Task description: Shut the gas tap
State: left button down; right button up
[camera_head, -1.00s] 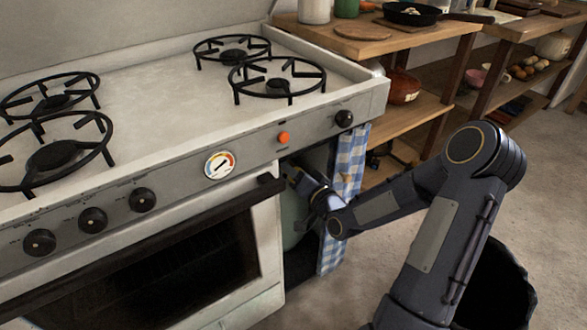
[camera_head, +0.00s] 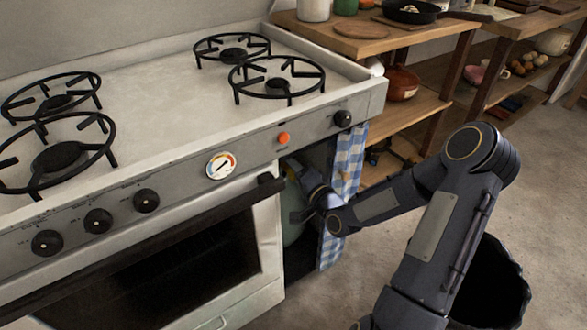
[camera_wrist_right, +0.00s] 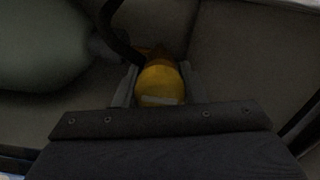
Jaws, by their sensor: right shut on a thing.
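The gas tap is a yellow-orange knob (camera_wrist_right: 160,84) in the right wrist view, with a dark hose beside it. My right gripper (camera_wrist_right: 158,88) is shut on this tap, one finger on each side. In the head view my right gripper (camera_head: 296,190) reaches into the dark compartment at the right end of the stove, and the tap is largely hidden there. A green-grey gas bottle (camera_head: 291,226) stands in that compartment; it also shows in the right wrist view (camera_wrist_right: 45,45). My left gripper is not in view.
The white stove (camera_head: 160,95) fills the left, with black knobs and an oven handle (camera_head: 268,186) near my right gripper. A blue checked curtain (camera_head: 348,165) hangs at the compartment's right side. Wooden shelves (camera_head: 405,120) stand behind.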

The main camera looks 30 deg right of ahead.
jog(key=o, duration=1)
jog(key=shift+s, duration=0.1)
jog(key=s+p, duration=0.1)
jog(key=s, duration=0.6)
jog(key=shift+s+d, duration=0.35)
